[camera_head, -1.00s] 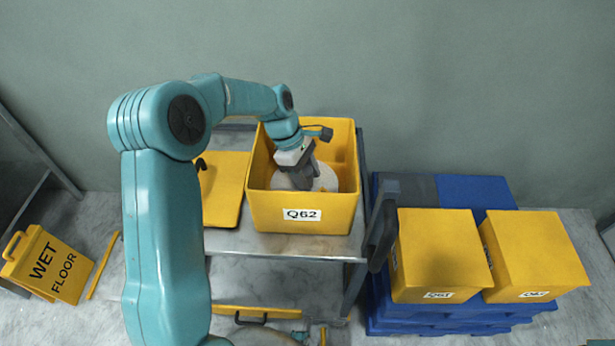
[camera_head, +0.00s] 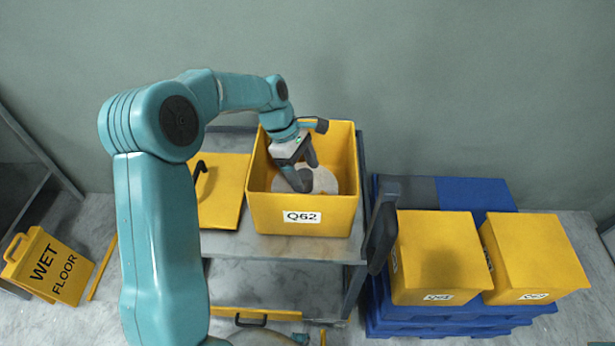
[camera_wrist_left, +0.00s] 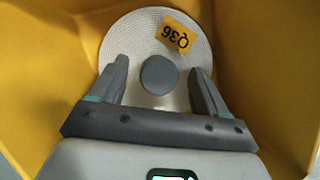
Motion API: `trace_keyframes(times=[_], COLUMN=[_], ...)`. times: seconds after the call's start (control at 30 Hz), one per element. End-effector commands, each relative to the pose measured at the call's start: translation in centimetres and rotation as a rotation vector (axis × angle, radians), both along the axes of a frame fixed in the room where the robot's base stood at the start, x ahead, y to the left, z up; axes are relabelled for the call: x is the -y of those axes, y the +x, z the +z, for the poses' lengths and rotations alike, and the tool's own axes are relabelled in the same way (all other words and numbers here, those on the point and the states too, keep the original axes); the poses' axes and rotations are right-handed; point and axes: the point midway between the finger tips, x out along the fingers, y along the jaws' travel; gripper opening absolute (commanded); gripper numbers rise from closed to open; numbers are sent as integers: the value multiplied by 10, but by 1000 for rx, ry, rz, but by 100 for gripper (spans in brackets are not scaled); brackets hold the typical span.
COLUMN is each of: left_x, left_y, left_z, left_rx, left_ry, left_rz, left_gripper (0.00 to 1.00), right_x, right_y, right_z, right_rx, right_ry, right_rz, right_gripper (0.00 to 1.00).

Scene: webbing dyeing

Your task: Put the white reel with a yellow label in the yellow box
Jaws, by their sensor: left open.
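The white reel (camera_wrist_left: 132,40) lies inside the yellow box (camera_head: 270,212), which is marked Q62 and stands open on the cart. In the head view the reel (camera_head: 322,180) is partly covered by my gripper. My left gripper (camera_head: 311,176) is open inside the box, right over the reel. In the left wrist view its fingers (camera_wrist_left: 159,80) stand apart on either side of the hub. My right gripper is not in view.
A yellow lid (camera_head: 222,185) with a black handle lies on the cart top (camera_head: 285,246) left of the box. Two closed yellow boxes (camera_head: 437,250) (camera_head: 535,250) stand on blue pallets at right. A wet floor sign (camera_head: 52,265) stands at far left.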

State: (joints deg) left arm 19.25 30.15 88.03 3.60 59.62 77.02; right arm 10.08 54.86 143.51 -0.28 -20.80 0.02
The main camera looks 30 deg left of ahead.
Motion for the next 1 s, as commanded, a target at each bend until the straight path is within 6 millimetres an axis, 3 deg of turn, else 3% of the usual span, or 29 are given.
trace_keyframes(times=[0.03,0.2,0.4,1.0], left_x=[-6,-21,-32,-34], left_y=[0,-2,-4,-5], left_z=[14,50,77,82], left_rx=[5,4,2,0], left_ry=[2,2,1,0], left_rz=[2,3,2,0], left_gripper=[75,75,75,75], right_x=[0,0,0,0], right_y=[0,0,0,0], right_z=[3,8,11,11], right_rx=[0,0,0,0], right_ry=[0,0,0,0], right_rz=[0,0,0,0], right_gripper=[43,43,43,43])
